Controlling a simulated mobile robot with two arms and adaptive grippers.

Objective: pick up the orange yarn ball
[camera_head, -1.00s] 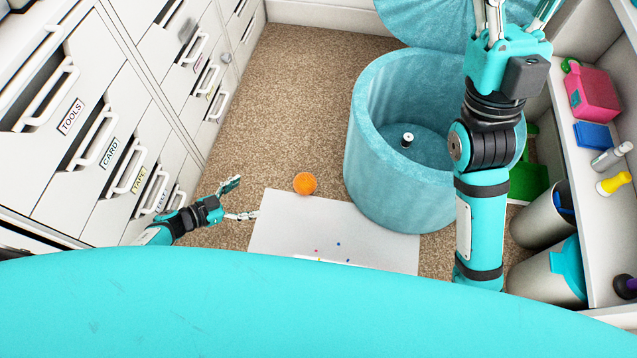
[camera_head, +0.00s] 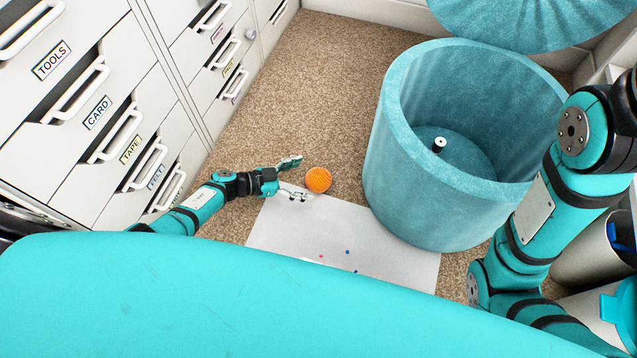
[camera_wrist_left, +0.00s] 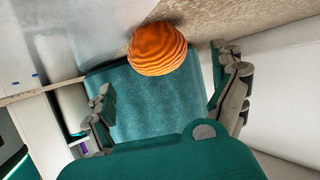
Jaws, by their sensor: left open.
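The orange yarn ball (camera_head: 318,180) lies on the floor at the far edge of a white sheet (camera_head: 330,235). My left gripper (camera_head: 294,177) is open just left of the ball, its two fingers spread on the near and far sides. In the left wrist view the ball (camera_wrist_left: 157,48) is ahead of the gripper (camera_wrist_left: 170,100), between the lines of the two spread fingers and beyond their tips. I cannot tell whether any finger touches it. My right arm crosses the right side of the head view; its gripper is outside the picture.
A round teal fabric bin (camera_head: 410,190) stands open right of the ball, with a small black-and-white object (camera_head: 439,144) inside. Its teal lid (camera_head: 520,22) is behind it. White labelled drawers (camera_head: 90,110) line the left. Brown carpet (camera_head: 320,80) beyond the ball is clear.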

